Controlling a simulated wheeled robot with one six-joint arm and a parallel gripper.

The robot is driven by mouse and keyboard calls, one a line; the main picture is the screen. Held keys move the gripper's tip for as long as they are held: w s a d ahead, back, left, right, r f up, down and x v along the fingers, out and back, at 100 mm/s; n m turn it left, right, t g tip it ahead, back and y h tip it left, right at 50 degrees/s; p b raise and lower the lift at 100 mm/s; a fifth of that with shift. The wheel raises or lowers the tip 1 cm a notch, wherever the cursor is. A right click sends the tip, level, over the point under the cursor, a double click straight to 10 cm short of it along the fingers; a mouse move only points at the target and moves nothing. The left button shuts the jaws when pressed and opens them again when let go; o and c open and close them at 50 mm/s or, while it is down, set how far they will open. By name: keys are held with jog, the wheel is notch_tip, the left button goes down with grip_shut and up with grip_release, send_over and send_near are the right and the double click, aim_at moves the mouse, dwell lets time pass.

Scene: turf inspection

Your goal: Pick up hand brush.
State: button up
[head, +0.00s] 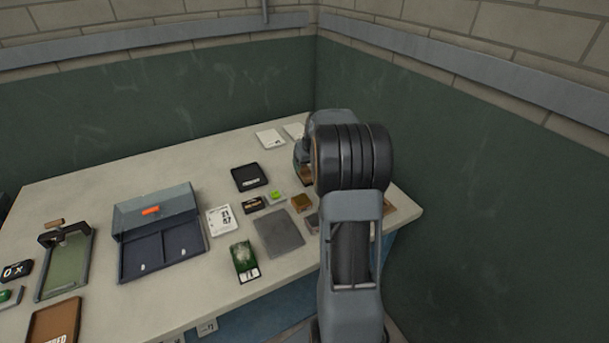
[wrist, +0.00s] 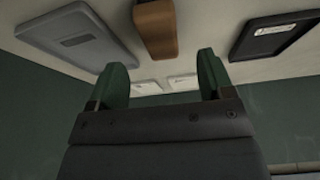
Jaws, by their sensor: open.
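My gripper (wrist: 163,62) shows in the wrist view as two green fingers, open, with nothing between them. The wrist picture is upside down, with the table at the top. A brown, wood-coloured block-like thing (wrist: 155,28) lies on the table beyond the fingertips, roughly in line with the gap and apart from both fingers. It may be the hand brush, but no bristles show, so I cannot tell. A small brown thing (head: 301,203) lies left of my arm.
Near the fingers lie a grey case (wrist: 75,38) and a black tray (wrist: 275,36). White cards (head: 270,138) lie at the back. A grey plate (head: 278,233), a blue-grey box (head: 160,235) and a green clamp tray (head: 63,265) are farther left. Walls meet behind the table.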

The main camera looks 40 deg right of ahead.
aim_at(305, 170)
jog(key=shift+p+x, duration=0.35)
jog(key=shift+x, duration=3)
jog(key=shift+w+r, duration=0.1)
jog(key=shift+w, duration=0.05)
jog(key=c, duration=1)
jog(key=shift+r, duration=0.1)
